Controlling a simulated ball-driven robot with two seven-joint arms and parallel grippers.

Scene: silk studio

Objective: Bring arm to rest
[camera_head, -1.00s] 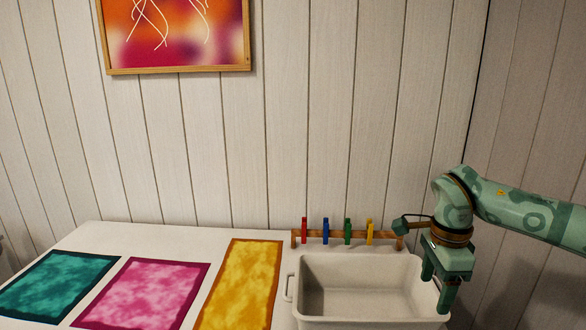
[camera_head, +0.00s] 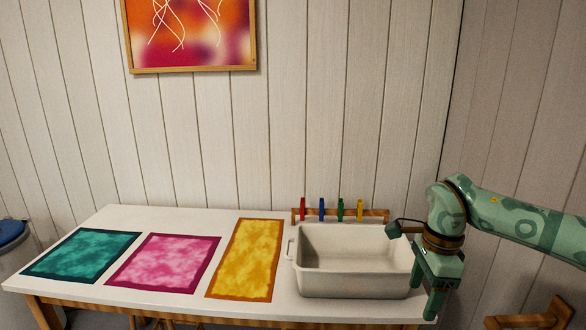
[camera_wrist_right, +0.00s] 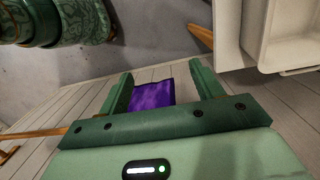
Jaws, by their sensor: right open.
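My right arm comes in from the right in the head view. Its green gripper (camera_head: 427,298) points downward beside the right end of the white basin, at the table's right edge. In the right wrist view the two green fingers (camera_wrist_right: 162,85) stand apart with nothing held between them. A purple patch (camera_wrist_right: 152,95) shows beyond the fingers, against pale planks. My left gripper is not in view.
A white table (camera_head: 120,218) bears teal (camera_head: 85,253), pink (camera_head: 165,262) and yellow (camera_head: 247,258) silk panels and the basin (camera_head: 350,285). A rack with coloured clips (camera_head: 340,214) stands behind the basin. A wooden chair (camera_head: 535,318) is at lower right.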

